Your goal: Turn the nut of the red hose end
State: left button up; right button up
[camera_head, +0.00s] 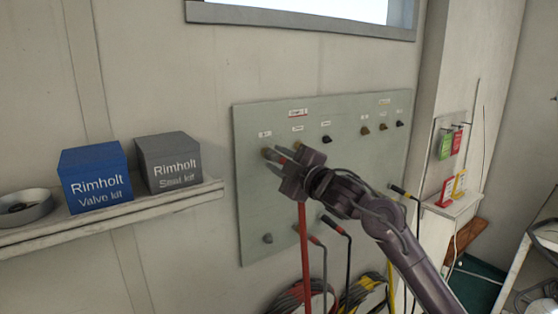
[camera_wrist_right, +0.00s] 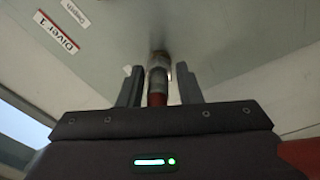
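The red hose (camera_head: 305,245) hangs straight down in front of the grey-green panel (camera_head: 250,210), below my right gripper. In the right wrist view its red end (camera_wrist_right: 157,98) carries a metal nut (camera_wrist_right: 158,75) against a fitting on the panel. My right gripper (camera_head: 275,156) is at the panel's upper left. In the wrist view its two fingers (camera_wrist_right: 160,70) stand on either side of the hose end, with a narrow gap showing on each side, so it looks open. In the head view the gripper hides the nut. My left gripper is in neither view.
Several small fittings (camera_head: 365,130) sit along the panel's upper part. Black-ended hoses (camera_head: 338,226) hang below, above coiled hoses (camera_head: 300,297). A shelf (camera_head: 110,219) at left holds a blue box (camera_head: 95,180) and a grey box (camera_head: 168,162). Red and green tags (camera_head: 450,143) hang at right.

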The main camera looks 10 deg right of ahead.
jog(key=shift+o, duration=1.4)
jog(key=shift+s+d, duration=0.1)
jog(key=shift+d, duration=0.05)
jog(key=b+v, duration=0.3)
jog(key=v, duration=0.4)
jog(key=shift+s, duration=0.35)
jog(key=shift+d, duration=0.2)
